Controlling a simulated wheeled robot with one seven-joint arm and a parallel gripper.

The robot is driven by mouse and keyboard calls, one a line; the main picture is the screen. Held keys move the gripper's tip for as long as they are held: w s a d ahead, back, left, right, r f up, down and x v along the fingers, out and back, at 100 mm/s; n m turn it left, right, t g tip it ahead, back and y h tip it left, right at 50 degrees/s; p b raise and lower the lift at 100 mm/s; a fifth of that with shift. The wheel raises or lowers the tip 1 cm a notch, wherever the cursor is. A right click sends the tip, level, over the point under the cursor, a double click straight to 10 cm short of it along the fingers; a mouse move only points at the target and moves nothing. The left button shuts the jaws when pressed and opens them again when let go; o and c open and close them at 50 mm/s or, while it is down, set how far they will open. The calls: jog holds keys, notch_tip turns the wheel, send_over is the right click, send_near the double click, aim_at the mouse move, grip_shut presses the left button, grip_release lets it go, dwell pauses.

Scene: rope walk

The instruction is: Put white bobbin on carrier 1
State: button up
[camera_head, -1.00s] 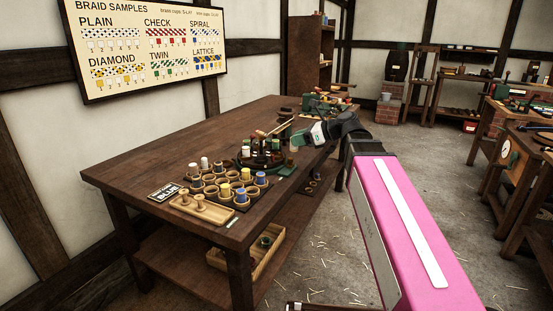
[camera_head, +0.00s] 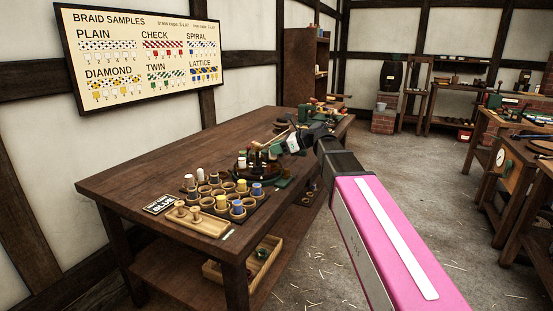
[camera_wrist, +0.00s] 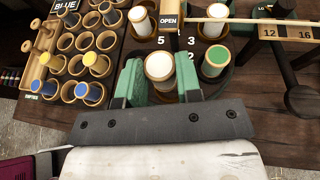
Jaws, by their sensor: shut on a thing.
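A white bobbin (camera_wrist: 159,68) with a tan rim stands between the two green fingers of my gripper (camera_wrist: 161,80) in the wrist view, and the fingers are shut on it. It is over the braiding machine; I cannot tell whether its base touches a carrier. The numbers 5, 3 and 2 show beside it; no 1 is readable. In the head view my gripper (camera_head: 283,148) reaches in at the right side of the round braiding machine (camera_head: 257,168). The bobbin in it is too small to make out there.
A green-topped bobbin (camera_wrist: 216,57) stands close right of my gripper. Other white bobbins (camera_wrist: 212,20) stand beyond, under a pale rod (camera_wrist: 245,20) and an OPEN sign (camera_wrist: 169,21).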

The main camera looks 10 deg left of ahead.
jog(key=shift+w+a+f, duration=0.1)
jog(key=shift+f, duration=1)
jog(key=shift+w+f, duration=0.1)
jog(key=shift+f, duration=0.95)
jog(key=o, duration=0.9)
jog(key=shift+f, duration=0.15)
